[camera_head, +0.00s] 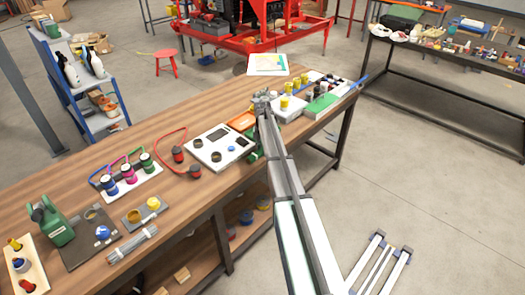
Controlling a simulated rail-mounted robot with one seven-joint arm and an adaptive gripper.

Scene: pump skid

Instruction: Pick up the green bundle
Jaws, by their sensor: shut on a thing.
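My arm reaches from the bottom right over the wooden bench, with its grey wrist end above the bench's far part. My gripper (262,102) is mostly hidden by my own arm, and its fingertips do not show clearly. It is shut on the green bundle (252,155). Only a green part of the bundle shows, just left of my arm by the bench's right edge. The rest is covered by the arm, and I cannot tell whether it touches the bench.
A white panel (216,158) and an orange tray (241,121) lie close left of my arm. A white box (287,109) and a green-topped box (320,105) stand right of it. Coloured spools (128,175) and a green pump (52,222) stand nearer.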

